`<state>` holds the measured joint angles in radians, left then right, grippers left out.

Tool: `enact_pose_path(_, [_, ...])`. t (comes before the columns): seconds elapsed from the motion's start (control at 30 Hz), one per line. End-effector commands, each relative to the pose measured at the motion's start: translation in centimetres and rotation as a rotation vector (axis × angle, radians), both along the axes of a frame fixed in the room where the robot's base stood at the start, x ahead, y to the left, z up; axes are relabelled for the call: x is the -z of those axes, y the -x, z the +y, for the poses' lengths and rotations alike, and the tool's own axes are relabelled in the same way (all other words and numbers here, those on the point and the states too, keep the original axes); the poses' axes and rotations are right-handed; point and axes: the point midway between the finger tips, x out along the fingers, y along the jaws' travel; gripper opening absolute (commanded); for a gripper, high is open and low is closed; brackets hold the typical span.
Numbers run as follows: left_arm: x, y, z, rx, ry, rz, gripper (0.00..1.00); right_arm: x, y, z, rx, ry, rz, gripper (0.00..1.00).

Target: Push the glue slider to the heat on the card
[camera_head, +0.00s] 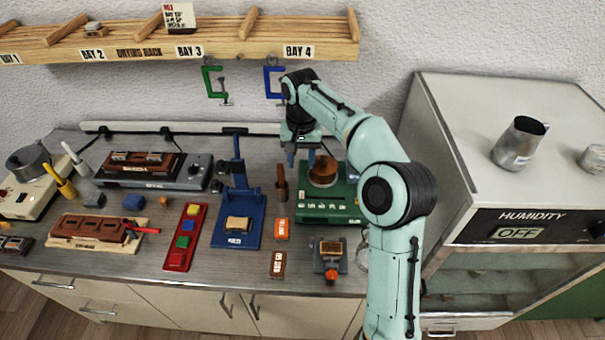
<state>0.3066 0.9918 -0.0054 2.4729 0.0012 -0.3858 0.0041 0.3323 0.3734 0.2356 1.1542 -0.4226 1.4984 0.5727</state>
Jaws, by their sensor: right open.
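A green unit (340,214) with a row of small pale marks on its front stands on the bench, carrying a brown round pot (323,171). It looks like the glue heater, but I cannot make out its slider or the slider's setting. My right gripper (301,157) is open and points down at the back left of the pot, with blue fingertips; I cannot tell whether it touches anything. A white card (180,17) stands on the drying rack; its small print is too small to read. My left gripper is not in view.
A blue press (238,205) and a brown-handled tool (281,185) stand left of the green unit. An orange block (281,229) lies in front. The humidity cabinet (519,215) is at right. Green (213,85) and blue (272,80) clamps hang below the rack (120,47).

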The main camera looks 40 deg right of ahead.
Motion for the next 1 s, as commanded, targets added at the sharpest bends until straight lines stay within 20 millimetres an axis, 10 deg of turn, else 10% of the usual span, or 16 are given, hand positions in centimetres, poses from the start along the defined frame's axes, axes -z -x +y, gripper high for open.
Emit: enact_pose_path(1.0, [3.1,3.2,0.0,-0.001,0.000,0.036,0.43,13.3,0.1,0.0,0.000,-0.001,0.001,0.43])
